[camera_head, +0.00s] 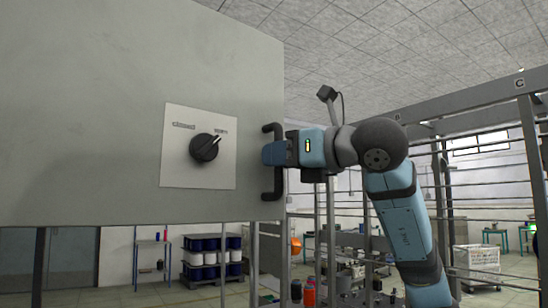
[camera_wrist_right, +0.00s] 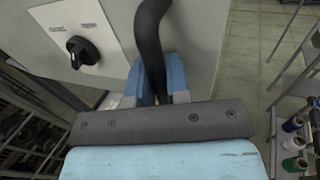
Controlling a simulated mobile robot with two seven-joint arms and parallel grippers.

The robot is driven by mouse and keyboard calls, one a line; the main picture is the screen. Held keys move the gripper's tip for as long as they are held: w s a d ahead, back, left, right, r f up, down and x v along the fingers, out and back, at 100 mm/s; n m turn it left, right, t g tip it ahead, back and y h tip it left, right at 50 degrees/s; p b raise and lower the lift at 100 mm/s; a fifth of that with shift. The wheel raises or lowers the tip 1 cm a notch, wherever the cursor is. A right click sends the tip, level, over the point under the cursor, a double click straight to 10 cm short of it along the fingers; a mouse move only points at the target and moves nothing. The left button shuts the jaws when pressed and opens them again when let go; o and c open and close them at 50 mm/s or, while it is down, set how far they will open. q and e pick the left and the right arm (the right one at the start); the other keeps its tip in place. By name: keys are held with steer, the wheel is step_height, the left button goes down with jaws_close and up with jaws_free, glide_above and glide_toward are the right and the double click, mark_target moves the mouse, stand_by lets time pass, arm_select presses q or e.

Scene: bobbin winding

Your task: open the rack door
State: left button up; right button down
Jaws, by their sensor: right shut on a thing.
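The rack door is a large grey panel (camera_head: 90,100) filling the left of the head view. A black vertical bar handle (camera_head: 278,184) is fixed near its right edge; it also shows in the wrist view (camera_wrist_right: 151,40). My right gripper (camera_head: 273,153) is shut on the handle, its blue fingers on either side of the bar in the wrist view (camera_wrist_right: 158,85). A black rotary knob (camera_head: 204,147) sits on a white plate (camera_head: 182,118) left of the handle, its pointer toward the upper-right label. The left gripper is out of view.
Metal frame posts and rails (camera_head: 531,165) stand to the right, beyond my right arm. A stack of blue and white spools (camera_head: 209,258) stands on the floor behind, below the panel. Bobbins (camera_wrist_right: 292,143) show at the right of the wrist view, with bare floor nearby.

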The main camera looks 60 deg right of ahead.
stand_by(0.3)
steer(key=c, duration=1.1)
jaws_free()
steer(key=s+a+b, duration=0.1)
steer(key=s+b, duration=0.1)
steer(key=s, duration=1.2)
steer(key=shift+w, duration=0.1)
